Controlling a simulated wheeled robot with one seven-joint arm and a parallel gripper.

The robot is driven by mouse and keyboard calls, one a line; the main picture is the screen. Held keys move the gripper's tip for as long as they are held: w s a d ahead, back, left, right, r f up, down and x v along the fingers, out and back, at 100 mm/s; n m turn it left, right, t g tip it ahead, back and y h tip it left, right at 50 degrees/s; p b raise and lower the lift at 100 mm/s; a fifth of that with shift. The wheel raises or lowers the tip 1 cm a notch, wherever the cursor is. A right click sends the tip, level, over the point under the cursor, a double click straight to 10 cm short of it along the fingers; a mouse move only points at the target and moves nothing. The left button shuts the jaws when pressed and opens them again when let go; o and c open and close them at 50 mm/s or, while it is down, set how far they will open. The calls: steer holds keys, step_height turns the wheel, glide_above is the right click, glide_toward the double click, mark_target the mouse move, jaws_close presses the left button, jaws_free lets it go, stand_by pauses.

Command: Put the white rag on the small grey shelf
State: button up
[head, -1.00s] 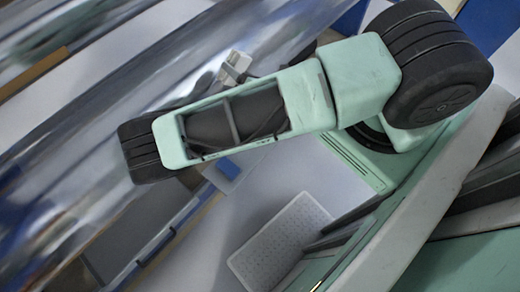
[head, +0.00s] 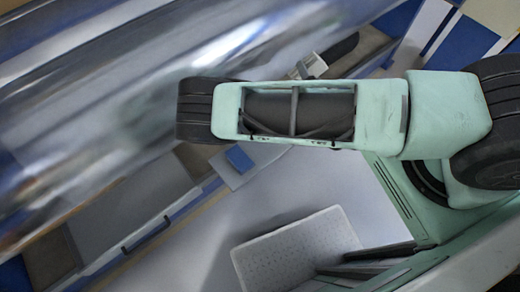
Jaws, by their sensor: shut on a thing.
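The white rag cannot be made out in the head view. I cannot pick out the small grey shelf with certainty. My own arm crosses the middle of the view and covers what lies behind it. The fingers of my gripper do not show. A small pale grey piece with a dark rounded part beside it sticks out above my arm, and I cannot tell whether it belongs to my wrist.
Large shiny film rollers (head: 90,110) fill the upper left. A light grey perforated tray (head: 295,250) lies at the bottom centre. A small blue block (head: 238,158) sits on a pale plate below my arm. Pale floor (head: 330,185) shows clear between arm and tray.

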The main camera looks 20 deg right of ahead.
mark_target(263, 154)
steer(key=s+d+f+m+g+h+b, duration=0.2)
steer(key=f+m+g+h+b, duration=0.1)
steer(key=f+m+g, duration=0.5)
steer(key=s+d+f+m+g+h+b, duration=0.1)
steer(key=d+f+m+g+h+b, duration=0.15)
steer(key=f+m+g, duration=0.5)
steer(key=w+a+m+g+y+b, duration=0.2)
steer(key=a+m+y+b, duration=0.4)
steer(key=a, duration=1)
steer(key=shift+m+y, duration=0.25)
steer(key=shift+y, duration=0.6)
steer(key=f, duration=0.3)
steer(key=f+b, duration=0.1)
steer(key=f, duration=0.1)
steer(key=shift+s+a+f, duration=0.15)
steer(key=shift+a+f, duration=0.05)
steer(key=shift+a, duration=0.1)
steer(key=shift+f+b, duration=0.55)
steer(key=shift+f, duration=1.6)
steer(key=o, duration=0.9)
steer(key=shift+o, duration=0.2)
steer(key=shift+r, duration=0.1)
